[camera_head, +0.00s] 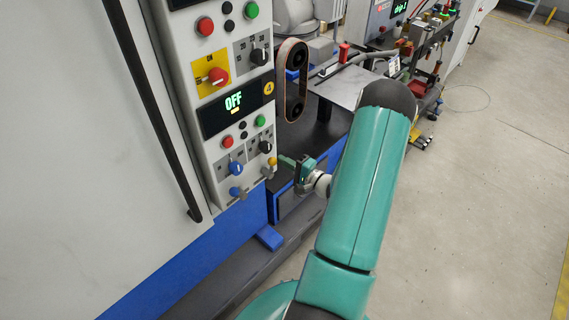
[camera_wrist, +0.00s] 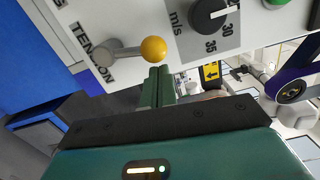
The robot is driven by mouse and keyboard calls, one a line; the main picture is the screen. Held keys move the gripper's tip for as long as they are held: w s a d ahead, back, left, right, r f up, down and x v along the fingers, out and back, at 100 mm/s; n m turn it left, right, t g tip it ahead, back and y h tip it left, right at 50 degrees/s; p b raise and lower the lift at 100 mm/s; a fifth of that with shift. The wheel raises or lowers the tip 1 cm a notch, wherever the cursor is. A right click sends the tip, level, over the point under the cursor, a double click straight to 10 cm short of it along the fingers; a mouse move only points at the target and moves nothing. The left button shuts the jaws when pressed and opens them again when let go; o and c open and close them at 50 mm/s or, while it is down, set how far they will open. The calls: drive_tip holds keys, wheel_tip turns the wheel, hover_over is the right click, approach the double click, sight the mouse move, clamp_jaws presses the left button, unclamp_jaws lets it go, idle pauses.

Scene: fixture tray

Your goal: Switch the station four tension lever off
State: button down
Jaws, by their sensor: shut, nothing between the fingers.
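The tension lever has a yellow ball (camera_wrist: 154,48) on a grey stem. Its round grey pivot (camera_wrist: 103,53) sits beside the printed word TENSION in the wrist view. In the head view the yellow ball (camera_head: 272,161) is at the lower right of the control panel, below a display (camera_head: 233,104) reading OFF beside a yellow 4 badge (camera_head: 268,88). My gripper (camera_wrist: 157,85) is shut and empty, its fingertips just below the ball in the wrist view; I cannot tell whether they touch it. In the head view my gripper (camera_head: 284,160) is just right of the ball.
A black dial (camera_wrist: 208,15) marked m/s is close beside the lever. A blue knob (camera_head: 236,168) and a blue-ended lever (camera_head: 236,191) are to its left. A belt loop (camera_head: 291,80) hangs right of the panel. The floor (camera_head: 480,200) at right is largely clear.

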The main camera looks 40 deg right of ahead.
drive_tip(key=a+n, duration=0.1)
drive_tip(key=n, duration=0.1)
drive_tip(key=a+r+n, duration=0.1)
drive_tip(key=n, duration=0.1)
drive_tip(key=shift+a+r, duration=0.15)
drive_tip(key=shift+a, duration=0.1)
drive_tip(key=a+n, duration=0.2)
drive_tip(key=n, duration=0.1)
drive_tip(key=shift+a+g, duration=0.2)
drive_tip(key=shift+g, duration=0.1)
drive_tip(key=shift+r, duration=0.1)
idle(0.3)
drive_tip(key=s+d+r, duration=0.2)
drive_tip(key=s+d, duration=0.2)
drive_tip(key=s, duration=0.6)
drive_tip(key=shift+s+r, duration=0.3)
